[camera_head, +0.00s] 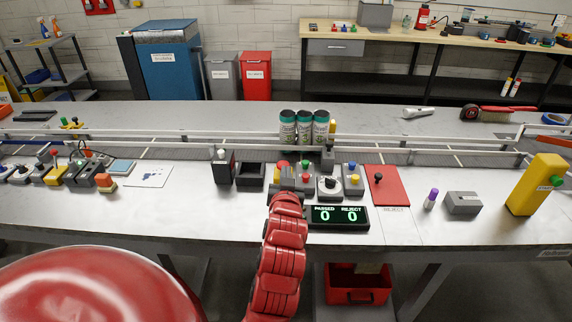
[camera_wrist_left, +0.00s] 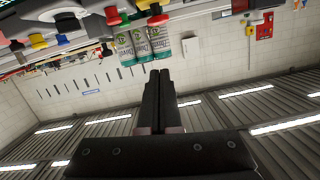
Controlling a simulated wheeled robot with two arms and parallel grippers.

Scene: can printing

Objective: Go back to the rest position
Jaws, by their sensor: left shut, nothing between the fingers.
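My left arm (camera_head: 280,255) is red and reaches up from the bottom middle of the head view to the table's front edge, just left of the counter display. In the left wrist view my left gripper (camera_wrist_left: 158,75) has its two dark fingers together, with nothing between them. That view is turned over, with the ceiling at the bottom. Three green-and-white cans (camera_head: 304,129) stand side by side at the conveyor, beyond the arm. They also show in the left wrist view (camera_wrist_left: 142,45), apart from the fingertips. My right gripper is in neither view.
The counter display (camera_head: 337,216) reads PASSED 0, REJECT 0. Buttons and a dial box (camera_head: 328,187) stand close around the wrist. A red reject plate (camera_head: 387,186) lies right of them. A yellow block (camera_head: 537,185) stands far right. Clear tabletop (camera_head: 180,205) lies left of the arm.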

